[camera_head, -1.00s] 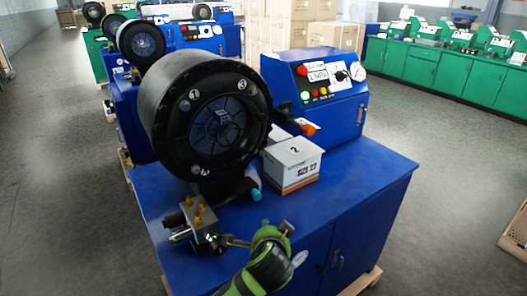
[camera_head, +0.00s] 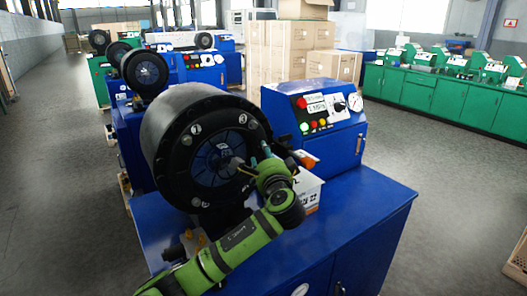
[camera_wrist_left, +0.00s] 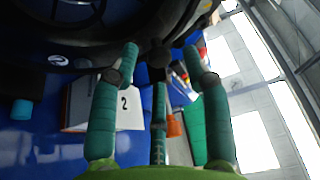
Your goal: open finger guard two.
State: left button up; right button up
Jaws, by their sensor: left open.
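The round black finger guard (camera_head: 215,150) is on the front of the drum-shaped crimper head, with numbered discs around its blue centre. It looks closed against the drum. My left gripper (camera_head: 250,164) is at the right part of this face, partly covering it. In the left wrist view my left gripper (camera_wrist_left: 158,72) has its teal fingers spread, with a dark round knob (camera_wrist_left: 159,54) between and beyond the tips. I cannot tell whether they touch it. The guard's dark rim (camera_wrist_left: 55,35) fills the upper left there. My right gripper is not in view.
A white box marked 2 (camera_wrist_left: 125,108) stands on the blue bench (camera_head: 365,205), mostly behind my gripper in the head view. An orange-tipped part (camera_head: 308,160) juts out right of the drum. The control panel (camera_head: 322,110) is behind. The bench's right part is clear.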

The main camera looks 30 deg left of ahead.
pick_arm(q)
jog(key=shift+x, duration=0.8)
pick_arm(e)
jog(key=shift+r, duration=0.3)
pick_arm(q)
grip_shut()
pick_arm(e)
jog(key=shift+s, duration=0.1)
pick_arm(q)
jog(key=shift+d+f, duration=0.1)
jog(key=shift+d, duration=0.05)
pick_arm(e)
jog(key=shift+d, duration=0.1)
